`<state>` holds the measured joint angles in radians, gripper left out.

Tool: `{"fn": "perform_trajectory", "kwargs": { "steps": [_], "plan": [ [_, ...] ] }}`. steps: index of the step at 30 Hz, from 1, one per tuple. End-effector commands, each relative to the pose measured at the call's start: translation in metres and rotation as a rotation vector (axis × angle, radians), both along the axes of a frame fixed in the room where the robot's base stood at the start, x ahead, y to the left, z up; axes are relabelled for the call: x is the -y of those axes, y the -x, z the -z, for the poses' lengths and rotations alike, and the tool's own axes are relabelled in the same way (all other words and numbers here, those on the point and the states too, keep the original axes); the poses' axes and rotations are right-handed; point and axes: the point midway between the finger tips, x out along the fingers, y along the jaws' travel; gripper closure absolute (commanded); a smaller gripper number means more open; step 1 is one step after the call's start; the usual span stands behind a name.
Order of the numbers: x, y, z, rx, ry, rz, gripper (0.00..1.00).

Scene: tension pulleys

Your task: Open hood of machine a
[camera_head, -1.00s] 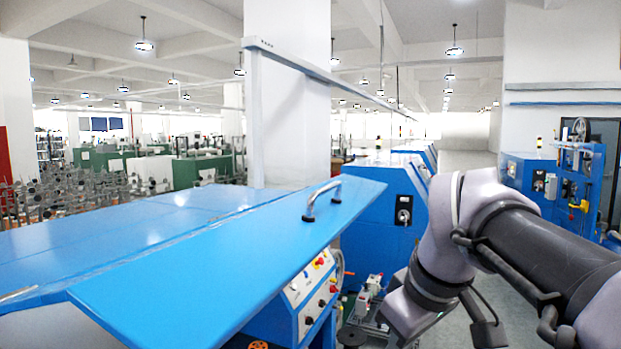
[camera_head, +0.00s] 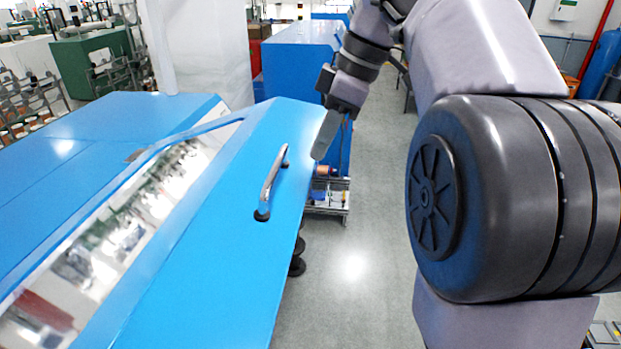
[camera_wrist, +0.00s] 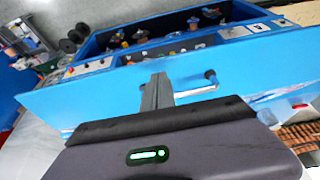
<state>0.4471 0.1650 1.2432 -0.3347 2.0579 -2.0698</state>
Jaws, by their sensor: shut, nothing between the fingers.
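The hood (camera_head: 235,225) of the machine is a flat blue panel with a metal bar handle (camera_head: 271,183) near its right edge. In the wrist view the hood (camera_wrist: 100,97) spans the picture, and its handle (camera_wrist: 198,89) lies just right of my fingers. Past the hood's edge, an open blue bay with small parts (camera_wrist: 190,40) shows, so the hood seems raised at least partly. My gripper (camera_head: 325,138) is shut and empty, by the hood's right edge and apart from the handle in the head view. In the wrist view my gripper (camera_wrist: 157,90) overlaps the panel; contact cannot be told.
A long reflective strip (camera_head: 120,225) runs along the hood's left side. Another blue machine (camera_head: 297,62) stands behind. Grey floor (camera_head: 365,240) is clear right of the hood. A white pillar (camera_head: 200,45) and green machines (camera_head: 92,62) stand at the back left.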

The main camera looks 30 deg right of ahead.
Motion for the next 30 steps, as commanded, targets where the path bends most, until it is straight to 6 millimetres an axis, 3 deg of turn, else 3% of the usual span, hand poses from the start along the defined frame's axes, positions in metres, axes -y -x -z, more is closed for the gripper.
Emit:
{"fn": "perform_trajectory", "kwargs": {
  "steps": [3,9,24,26,30],
  "plan": [
    [-0.008,-0.004,0.026,-0.001,-0.002,-0.002,1.0],
    [-0.012,-0.007,0.052,0.0,0.0,0.0,1.0],
    [-0.012,-0.007,0.063,0.003,-0.004,0.001,1.0],
    [-0.01,-0.006,0.074,0.008,-0.014,0.001,1.0],
    [-0.002,0.0,0.115,0.035,-0.061,0.004,1.0]
  ]
}}
